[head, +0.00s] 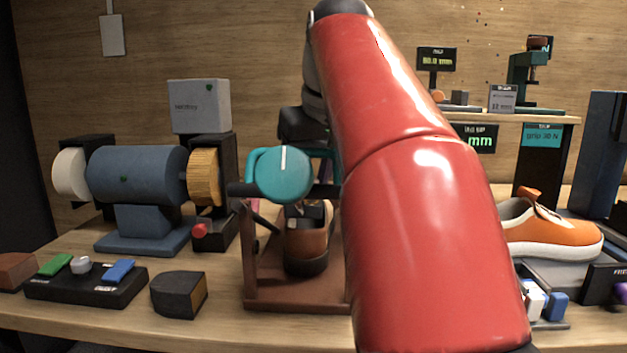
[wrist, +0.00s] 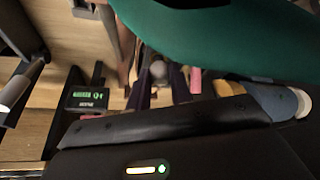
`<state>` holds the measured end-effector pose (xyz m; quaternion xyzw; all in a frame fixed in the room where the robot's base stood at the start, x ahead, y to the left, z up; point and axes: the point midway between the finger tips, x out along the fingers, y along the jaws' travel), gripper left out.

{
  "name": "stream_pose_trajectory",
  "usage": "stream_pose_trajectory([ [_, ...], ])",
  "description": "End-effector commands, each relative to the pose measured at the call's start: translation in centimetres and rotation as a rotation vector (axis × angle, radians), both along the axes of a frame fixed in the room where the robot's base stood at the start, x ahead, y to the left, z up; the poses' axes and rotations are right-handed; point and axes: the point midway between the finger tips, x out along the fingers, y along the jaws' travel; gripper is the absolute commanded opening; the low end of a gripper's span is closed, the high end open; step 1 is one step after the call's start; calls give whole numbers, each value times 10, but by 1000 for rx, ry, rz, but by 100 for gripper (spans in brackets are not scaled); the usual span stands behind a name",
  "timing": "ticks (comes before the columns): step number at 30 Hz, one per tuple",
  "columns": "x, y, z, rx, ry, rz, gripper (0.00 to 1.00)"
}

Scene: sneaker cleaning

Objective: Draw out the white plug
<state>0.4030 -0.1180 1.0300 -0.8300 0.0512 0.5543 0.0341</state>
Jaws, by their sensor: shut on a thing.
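I cannot pick out a white plug with certainty. A small white block (head: 535,299) stands beside a blue block at the lower right in the head view and may be it. My gripper (head: 283,188) is in front of the brown stand, with dark parts on both sides of a teal round thing (head: 283,172) marked with a white line. It appears shut on this thing. In the wrist view a large green curved surface (wrist: 220,38), probably the same thing, fills the top, close to the black gripper body. My red arm hides much of the middle.
A blue grinder (head: 137,177) with white and tan wheels stands left. A button box (head: 86,283) and a dark block (head: 178,295) lie in front. The brown stand (head: 295,299) holds a shoe. An orange sneaker (head: 550,234) sits right.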

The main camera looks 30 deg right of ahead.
Motion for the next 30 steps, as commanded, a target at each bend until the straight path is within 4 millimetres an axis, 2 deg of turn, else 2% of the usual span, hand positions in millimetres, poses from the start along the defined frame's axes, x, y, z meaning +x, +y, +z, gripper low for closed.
stream_pose_trajectory([
  [18, 1, 0, 25, 0, -1, 1, 1],
  [30, 0, 0, 28, 0, 0, 0, 1],
])
